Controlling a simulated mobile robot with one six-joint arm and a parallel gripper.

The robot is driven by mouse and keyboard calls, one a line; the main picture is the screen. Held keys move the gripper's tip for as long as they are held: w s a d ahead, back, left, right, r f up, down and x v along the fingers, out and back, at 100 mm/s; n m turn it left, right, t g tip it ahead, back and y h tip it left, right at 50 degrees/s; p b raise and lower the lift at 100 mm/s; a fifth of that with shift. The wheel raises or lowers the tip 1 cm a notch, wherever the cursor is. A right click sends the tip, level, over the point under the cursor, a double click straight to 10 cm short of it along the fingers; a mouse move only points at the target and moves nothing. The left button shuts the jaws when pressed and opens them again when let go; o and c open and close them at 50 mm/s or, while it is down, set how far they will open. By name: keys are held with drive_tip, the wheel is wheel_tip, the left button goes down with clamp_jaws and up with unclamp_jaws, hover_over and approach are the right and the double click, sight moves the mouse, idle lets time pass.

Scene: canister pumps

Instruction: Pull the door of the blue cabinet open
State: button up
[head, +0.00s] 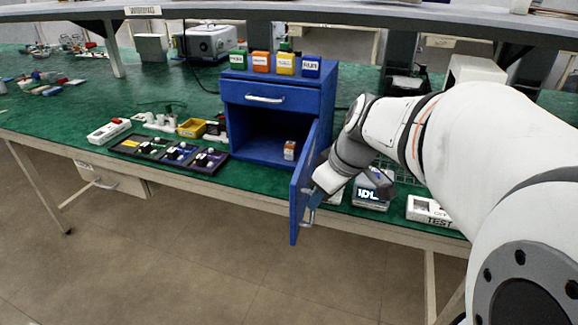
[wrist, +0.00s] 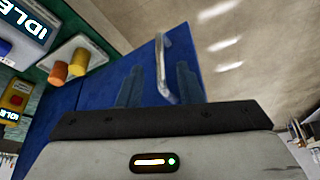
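The blue cabinet (head: 228,118) stands on the green bench. Its lower door (head: 299,196) is swung wide, standing out past the bench's front edge, and the dark compartment shows. The door's metal handle (head: 311,206) is on its outer face. My gripper (head: 314,196) is at that face, by the handle. In the wrist view, the blue door fills the middle and the silver handle (wrist: 163,68) runs up from the gripper body. Two dark finger-like shapes stand apart on either side of the handle, so my gripper looks open. Contact with the handle cannot be made out.
A small orange-and-white box (head: 289,150) sits inside the compartment. A closed drawer (head: 268,97) is above it, and several coloured blocks stand on top. A device with a lit display (head: 370,193) is right of the door. Open floor (head: 220,240) lies before the bench.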

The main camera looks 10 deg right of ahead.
drive_tip(key=shift+v, duration=1.4)
drive_tip(key=shift+a, duration=0.1)
